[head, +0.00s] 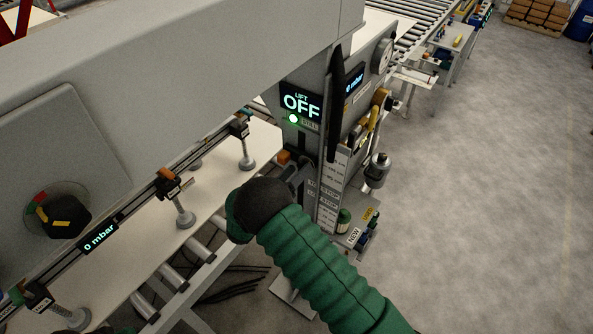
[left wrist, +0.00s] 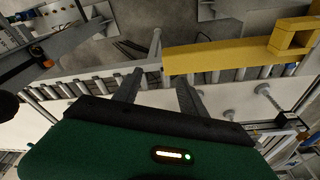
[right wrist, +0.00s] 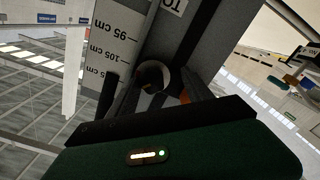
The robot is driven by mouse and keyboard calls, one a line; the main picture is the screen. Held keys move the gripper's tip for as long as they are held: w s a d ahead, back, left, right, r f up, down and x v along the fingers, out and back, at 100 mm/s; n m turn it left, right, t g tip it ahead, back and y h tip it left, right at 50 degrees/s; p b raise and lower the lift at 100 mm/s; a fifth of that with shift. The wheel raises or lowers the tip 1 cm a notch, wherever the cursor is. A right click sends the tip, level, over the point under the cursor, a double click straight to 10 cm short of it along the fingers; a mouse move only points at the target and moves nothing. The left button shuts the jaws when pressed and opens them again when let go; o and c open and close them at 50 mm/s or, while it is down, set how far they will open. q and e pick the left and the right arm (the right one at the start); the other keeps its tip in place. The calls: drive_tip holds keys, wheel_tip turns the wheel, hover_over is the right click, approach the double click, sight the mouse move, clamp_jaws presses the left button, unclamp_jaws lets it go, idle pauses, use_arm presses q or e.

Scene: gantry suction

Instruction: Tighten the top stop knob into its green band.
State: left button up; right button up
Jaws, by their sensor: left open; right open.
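My right gripper (head: 299,172) is open at the column under the lift display, mostly hidden behind its own wrist. In the right wrist view its fingers (right wrist: 158,88) stand either side of a dark round knob-like part (right wrist: 152,70) with a pale rim, on the column beside a centimetre scale. A label starting "TO" (right wrist: 174,5) is above it. I cannot tell whether the fingers touch it. An orange part (right wrist: 185,95) shows by the right finger; an orange block (head: 284,156) shows there in the head view. I see no green band there. My left gripper (left wrist: 158,88) is open and empty over the rollers.
The lift display (head: 302,104) reads OFF. A black dial knob (head: 64,215) with coloured sectors is on the grey beam at left. Suction cups (head: 184,218) hang over a pale panel (head: 215,190). A yellow bar (left wrist: 220,58) lies beyond my left fingers. Open floor lies right.

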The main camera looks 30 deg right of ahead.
drive_tip(key=shift+s+a+r, duration=0.25)
drive_tip(key=shift+s+r, duration=0.3)
drive_tip(key=shift+s, duration=0.15)
drive_tip(key=shift+a, duration=0.1)
drive_tip(key=shift+c, duration=0.6)
drive_tip(key=shift+w+d+f, duration=0.2)
drive_tip(key=shift+w+d, duration=0.05)
drive_tip(key=c, duration=0.7)
drive_tip(key=shift+s, duration=0.1)
clamp_jaws()
use_arm(q)
drive_tip(key=f+b, duration=0.1)
drive_tip(key=s+f+b, duration=0.1)
drive_tip(key=f+b, duration=0.1)
drive_tip(key=shift+s+a, duration=0.2)
drive_tip(key=shift+a, duration=0.1)
use_arm(e)
drive_tip(key=shift+m, duration=1.2)
drive_tip(key=o, duration=0.6)
unclamp_jaws()
use_arm(q)
drive_tip(key=shift+w, duration=0.2)
use_arm(e)
drive_tip(key=shift+o, duration=1.1)
